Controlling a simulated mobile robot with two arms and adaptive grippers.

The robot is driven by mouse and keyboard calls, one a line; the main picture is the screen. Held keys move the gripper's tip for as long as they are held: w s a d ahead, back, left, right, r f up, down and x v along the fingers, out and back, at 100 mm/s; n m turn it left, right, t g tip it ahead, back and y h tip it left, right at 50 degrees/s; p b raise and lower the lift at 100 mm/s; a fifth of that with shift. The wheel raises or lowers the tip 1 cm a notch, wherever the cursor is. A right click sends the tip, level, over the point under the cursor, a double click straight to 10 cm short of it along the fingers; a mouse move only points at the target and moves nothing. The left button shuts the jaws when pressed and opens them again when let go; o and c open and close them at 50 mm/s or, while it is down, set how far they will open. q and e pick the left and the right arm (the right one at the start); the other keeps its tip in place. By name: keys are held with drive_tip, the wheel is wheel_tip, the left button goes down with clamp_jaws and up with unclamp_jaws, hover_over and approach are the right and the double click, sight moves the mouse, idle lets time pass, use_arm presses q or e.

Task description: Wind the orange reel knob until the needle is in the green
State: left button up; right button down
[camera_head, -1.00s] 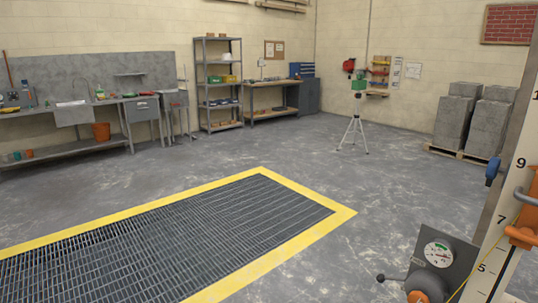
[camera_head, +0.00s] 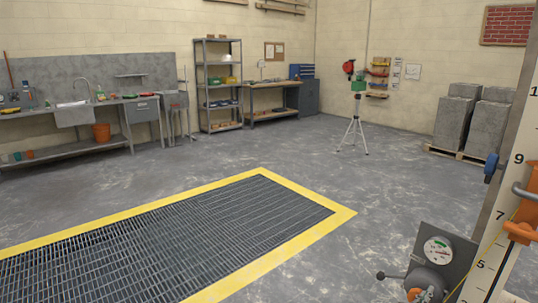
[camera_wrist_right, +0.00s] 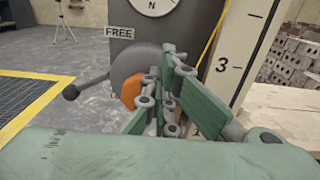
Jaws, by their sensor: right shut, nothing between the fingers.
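The orange reel knob (camera_head: 415,295) is at the bottom edge of the head view, on a grey panel below a round white gauge (camera_head: 438,250). The gauge has a green part on its arc; its needle is too small to read. In the right wrist view the orange knob (camera_wrist_right: 131,90) shows partly, on the side of a grey round reel (camera_wrist_right: 132,64). My right gripper (camera_wrist_right: 167,70) is shut and empty, its green fingers in front of the reel and covering part of the knob. Contact cannot be told. My left gripper is not in view.
A black ball-ended lever (camera_wrist_right: 70,92) sticks out left of the reel, under a FREE label (camera_wrist_right: 118,32). A white numbered scale (camera_wrist_right: 240,62) stands to the right with a yellow line beside it. A yellow-framed floor grating (camera_head: 345,212) lies left; the floor between is clear.

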drive_tip(key=shift+w+d+r, duration=0.15)
drive_tip(key=shift+d+r, duration=0.05)
drive_tip(key=shift+r, duration=0.25)
drive_tip(key=shift+a+f+b, duration=0.1)
drive_tip(key=shift+f+b, duration=0.05)
drive_tip(key=shift+b, duration=0.25)
